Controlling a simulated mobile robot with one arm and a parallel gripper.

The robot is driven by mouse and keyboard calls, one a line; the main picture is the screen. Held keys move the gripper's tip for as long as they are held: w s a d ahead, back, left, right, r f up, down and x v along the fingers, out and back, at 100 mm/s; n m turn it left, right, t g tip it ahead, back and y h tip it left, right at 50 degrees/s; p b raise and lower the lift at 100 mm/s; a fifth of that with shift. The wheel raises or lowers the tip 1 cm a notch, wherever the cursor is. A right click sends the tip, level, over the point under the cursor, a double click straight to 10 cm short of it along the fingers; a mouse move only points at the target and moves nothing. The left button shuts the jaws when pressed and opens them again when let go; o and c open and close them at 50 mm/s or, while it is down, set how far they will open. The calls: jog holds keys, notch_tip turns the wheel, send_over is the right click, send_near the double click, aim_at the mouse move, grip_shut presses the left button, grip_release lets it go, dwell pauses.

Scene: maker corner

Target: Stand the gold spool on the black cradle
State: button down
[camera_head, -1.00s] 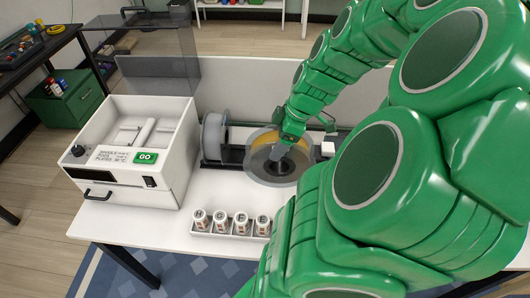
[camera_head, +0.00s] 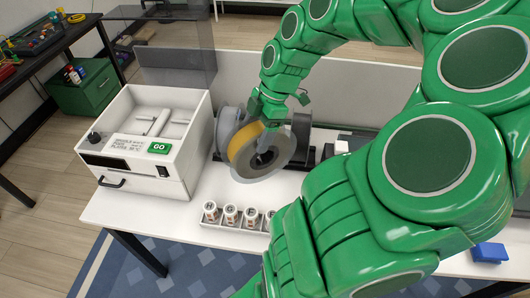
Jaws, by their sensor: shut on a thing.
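The gold spool (camera_head: 244,141) has a grey flange and a gold winding. It is tilted partway upright, with its lower rim at or just above the white table. A grey spool (camera_head: 226,122) stands at the cradle's left end, partly covered by the gold spool.
A white machine (camera_head: 150,150) with a green GO button stands at the left. A tray of several small bottles (camera_head: 231,214) lies in front of the spool. A low panel (camera_head: 330,108) runs behind. A blue block (camera_head: 489,252) is at the right.

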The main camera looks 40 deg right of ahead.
jog(key=shift+w+a+r+n+g, duration=0.1)
jog(key=shift+w+r+n+g, duration=0.15)
jog(key=shift+w+n, duration=0.4)
jog(key=shift+w+d+n+g, duration=0.25)
jog(key=shift+w+n+g, duration=0.1)
jog(key=shift+w+n, duration=0.25)
jog(key=shift+w+d+f+n+g+h, duration=0.65)
jog(key=shift+w+d+n+g, duration=0.75)
jog(key=shift+w+d+n, duration=3.45)
notch_tip(320, 180, down, 10)
jog(key=d+m, duration=0.1)
jog(key=d, duration=0.1)
jog(key=shift+w+r+m, duration=0.25)
jog(key=shift+w+m, duration=0.05)
jog(key=shift+w, duration=0.1)
jog(key=shift+f, duration=0.55)
grip_release()
jog(key=shift+r, duration=0.1)
